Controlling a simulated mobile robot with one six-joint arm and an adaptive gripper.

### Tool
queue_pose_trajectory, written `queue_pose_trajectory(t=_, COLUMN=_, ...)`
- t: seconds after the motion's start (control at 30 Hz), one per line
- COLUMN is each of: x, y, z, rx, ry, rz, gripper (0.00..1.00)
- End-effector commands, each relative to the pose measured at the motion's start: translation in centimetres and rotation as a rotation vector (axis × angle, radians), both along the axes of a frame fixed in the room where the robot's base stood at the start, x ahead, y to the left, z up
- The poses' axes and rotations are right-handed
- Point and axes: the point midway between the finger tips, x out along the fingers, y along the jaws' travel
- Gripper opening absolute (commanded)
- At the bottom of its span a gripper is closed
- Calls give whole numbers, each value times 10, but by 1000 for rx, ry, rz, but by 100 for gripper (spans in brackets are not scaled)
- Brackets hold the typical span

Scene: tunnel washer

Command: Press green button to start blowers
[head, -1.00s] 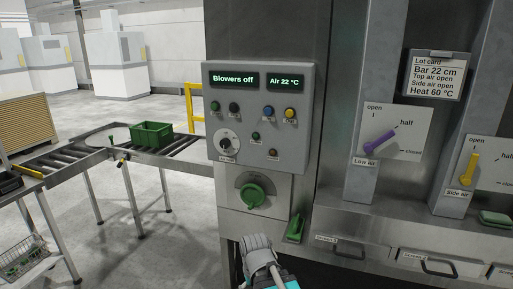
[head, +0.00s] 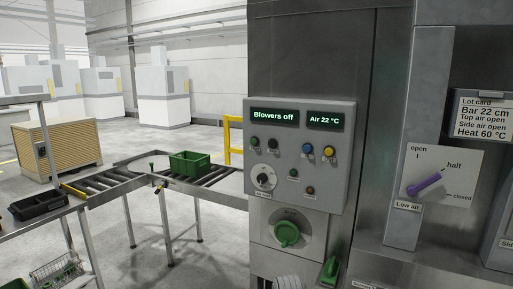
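The grey control panel (head: 336,178) is mounted on the machine front near the picture's middle. Its left display (head: 274,115) reads "Blowers off" and its right display (head: 325,121) reads "Air 22 °C". A green button (head: 255,142) is at the left end of the upper button row. To its right are a dark button (head: 273,145), a blue button (head: 307,149) and a yellow button (head: 329,151). Only a grey part of what seems to be my arm shows at the bottom edge, below the panel. My gripper's fingers are not visible.
Below the panel are a green rotary handle (head: 287,233) and a green object (head: 329,272). A purple lever (head: 426,184) labelled "Low air" is at right. A roller conveyor (head: 110,180) with a green crate (head: 189,163) stands at left.

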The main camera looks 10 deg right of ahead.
Motion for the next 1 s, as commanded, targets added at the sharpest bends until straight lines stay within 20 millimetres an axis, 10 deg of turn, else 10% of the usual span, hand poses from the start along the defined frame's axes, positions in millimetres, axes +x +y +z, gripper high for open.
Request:
queue_pose_trajectory(t=0.47, x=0, y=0, z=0, rx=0, ry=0, rz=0, gripper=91)
queue_pose_trajectory(t=1.0, x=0, y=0, z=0, rx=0, ry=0, rz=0, gripper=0)
